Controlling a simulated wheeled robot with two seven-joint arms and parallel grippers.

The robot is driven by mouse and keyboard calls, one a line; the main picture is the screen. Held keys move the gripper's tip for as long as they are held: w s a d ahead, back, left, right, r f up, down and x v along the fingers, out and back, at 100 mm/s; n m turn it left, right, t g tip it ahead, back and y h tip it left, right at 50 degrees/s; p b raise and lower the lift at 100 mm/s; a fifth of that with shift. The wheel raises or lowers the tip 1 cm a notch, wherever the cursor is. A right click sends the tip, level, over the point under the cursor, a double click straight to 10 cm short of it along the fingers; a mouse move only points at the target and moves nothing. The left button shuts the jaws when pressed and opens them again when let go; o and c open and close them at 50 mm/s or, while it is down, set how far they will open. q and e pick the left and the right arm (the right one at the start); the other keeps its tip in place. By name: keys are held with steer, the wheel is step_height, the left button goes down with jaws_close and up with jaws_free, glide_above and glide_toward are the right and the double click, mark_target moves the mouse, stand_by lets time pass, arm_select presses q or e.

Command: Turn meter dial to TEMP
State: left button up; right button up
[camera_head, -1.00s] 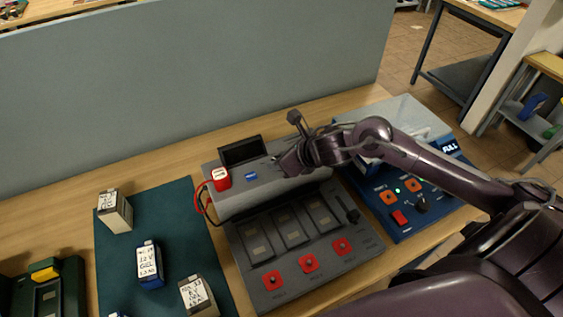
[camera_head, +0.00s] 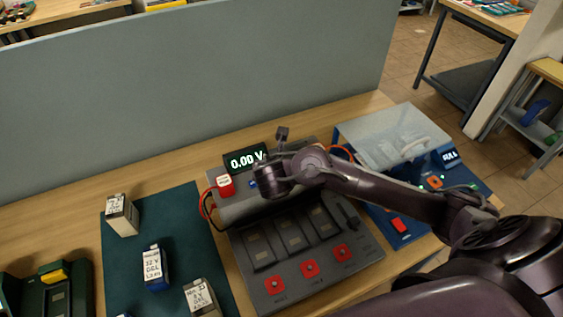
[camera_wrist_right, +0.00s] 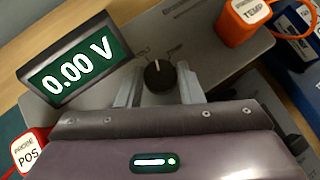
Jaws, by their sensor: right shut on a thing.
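The meter's display (camera_head: 246,160) is lit and reads 0.00 V; it also shows in the right wrist view (camera_wrist_right: 75,72). The black meter dial (camera_wrist_right: 158,78) has a white pointer line directed up in that view, between a small label on the left and one that seems to read TEMP on the right. My right gripper (camera_wrist_right: 159,85) has a finger on each side of the dial and is shut on it. In the head view my right arm hides the dial. My left gripper is not in view.
A red POS probe (camera_head: 226,186) stands left on the meter housing. An orange TEMP probe (camera_wrist_right: 245,18) is at the right in the wrist view. A clear-lidded blue unit (camera_head: 393,140) stands to the right. Batteries (camera_head: 154,268) stand on a green mat (camera_head: 180,218) at left.

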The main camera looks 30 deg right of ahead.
steer(key=m+p, duration=0.1)
steer(key=m+g+h+p, duration=0.2)
steer(key=shift+w+a+r+m, duration=0.15)
steer(key=shift+a+r+m, duration=0.05)
steer(key=shift+r+m, duration=0.1)
steer(key=shift+w+f+m+g+h+p, duration=0.15)
steer(key=shift+m+g+h+p, duration=0.2)
steer(key=shift+m+g+p, duration=0.4)
steer(key=shift+s+f+m+g+h+p, duration=0.1)
steer(key=shift+m+g+h+p, duration=0.35)
steer(key=shift+m, duration=0.5)
steer(key=o, duration=1)
steer(key=shift+f, duration=0.1)
steer(key=shift+c, duration=0.2)
steer(key=shift+a, duration=0.1)
